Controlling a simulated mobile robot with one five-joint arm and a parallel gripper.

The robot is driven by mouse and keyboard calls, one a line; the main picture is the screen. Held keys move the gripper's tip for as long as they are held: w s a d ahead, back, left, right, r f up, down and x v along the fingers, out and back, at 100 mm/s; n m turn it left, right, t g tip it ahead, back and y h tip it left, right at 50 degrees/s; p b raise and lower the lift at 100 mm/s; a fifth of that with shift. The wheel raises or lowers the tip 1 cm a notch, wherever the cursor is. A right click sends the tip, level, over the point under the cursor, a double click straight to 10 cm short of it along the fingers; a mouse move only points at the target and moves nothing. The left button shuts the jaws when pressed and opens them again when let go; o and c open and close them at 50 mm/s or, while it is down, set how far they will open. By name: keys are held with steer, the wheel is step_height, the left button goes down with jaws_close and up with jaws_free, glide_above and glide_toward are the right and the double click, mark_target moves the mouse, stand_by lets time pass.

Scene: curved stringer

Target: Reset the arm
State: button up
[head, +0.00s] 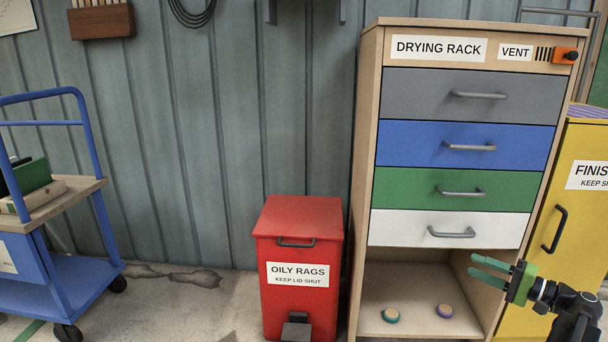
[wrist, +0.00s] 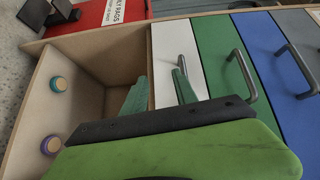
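My gripper (head: 471,265) is at the lower right of the head view, in front of the drying rack's (head: 367,180) lower right side. Its two green fingers point left and stand apart with nothing between them. In the wrist view my gripper (wrist: 159,75) also shows open and empty, with the white drawer (wrist: 163,45) and its handle (wrist: 181,66) beyond the fingertips. In the head view the white drawer's handle (head: 451,233) is above and left of the fingers. The grey, blue, green and white drawers all look shut.
Two small round pucks, one teal-edged (head: 391,315) and one purple-edged (head: 445,311), lie in the rack's open bottom bay. A red oily rags bin (head: 297,240) stands left, a yellow cabinet (head: 590,215) right. A blue cart (head: 85,270) is far left. Floor between cart and bin is clear.

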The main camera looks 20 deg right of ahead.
steer(key=w+a+f+n+g+p, duration=0.1)
steer(key=w+a+f+g+p, duration=0.2)
steer(key=a, duration=0.6)
steer(key=w+a+f+n+g+p, duration=0.15)
steer(key=w+a+g, duration=0.3)
steer(key=a, duration=0.45)
steer(key=w+a+f+n+g+p, duration=0.25)
steer(key=w+a, duration=0.25)
steer(key=a, duration=0.4)
steer(key=s+a+f+n+g+h+p, duration=0.1)
steer(key=s+a+n+g+h+p, duration=0.2)
steer(key=a, duration=0.8)
steer(key=s+a+f+n+g+h+p, duration=0.1)
steer(key=a+n+g+h+p, duration=0.3)
steer(key=a, duration=0.7)
step_height(320, 180, up, 38)
steer(key=m+t+h+p, duration=0.1)
steer(key=p, duration=3.6)
steer(key=shift+h, duration=0.3)
steer(key=shift+a, duration=0.1)
